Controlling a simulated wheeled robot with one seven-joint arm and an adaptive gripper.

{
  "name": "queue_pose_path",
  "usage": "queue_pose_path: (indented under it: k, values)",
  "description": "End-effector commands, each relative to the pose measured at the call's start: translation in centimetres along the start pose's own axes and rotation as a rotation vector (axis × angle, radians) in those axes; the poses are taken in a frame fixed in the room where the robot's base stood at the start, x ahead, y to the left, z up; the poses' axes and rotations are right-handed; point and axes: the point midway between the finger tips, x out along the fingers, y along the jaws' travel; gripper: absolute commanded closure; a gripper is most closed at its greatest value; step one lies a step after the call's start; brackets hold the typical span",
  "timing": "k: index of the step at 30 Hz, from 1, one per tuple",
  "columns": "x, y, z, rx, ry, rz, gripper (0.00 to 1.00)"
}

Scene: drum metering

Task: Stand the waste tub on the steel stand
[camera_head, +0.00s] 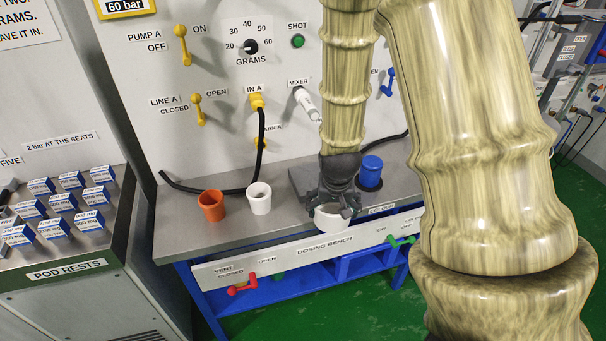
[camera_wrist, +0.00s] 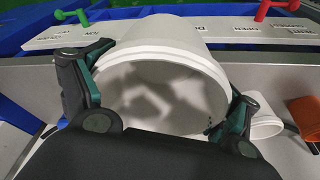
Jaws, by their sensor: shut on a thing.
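A white tub (camera_head: 331,218) is held in my gripper (camera_head: 336,202) at the front edge of the bench. In the wrist view the tub (camera_wrist: 165,80) fills the middle, its open mouth facing the camera, with a finger at each side. No contents can be made out inside it. I take this to be the waste tub, though no label shows on it. A raised dark grey plate (camera_head: 304,182), perhaps the steel stand, lies on the bench behind and left of my gripper. My gripper and arm hide part of it. Whether the tub touches anything below cannot be told.
An orange cup (camera_head: 211,205) and a smaller white cup (camera_head: 259,198) stand on the bench (camera_head: 180,235) to the left. A blue cup (camera_head: 370,172) stands close behind my gripper on the right. A black hose (camera_head: 261,150) hangs from IN A. Red and green valve handles stick out below the front edge.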

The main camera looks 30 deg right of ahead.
Motion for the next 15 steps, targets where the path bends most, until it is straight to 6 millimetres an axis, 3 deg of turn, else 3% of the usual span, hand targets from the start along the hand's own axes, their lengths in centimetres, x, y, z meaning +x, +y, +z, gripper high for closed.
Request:
queue_pose_path:
  k: [5,15]
  values:
    - [0.0,0.8,-0.8,0.036,-0.002,0.006,0.42]
    - [1.4,-1.5,-6.8,0.035,-0.001,0.006,0.42]
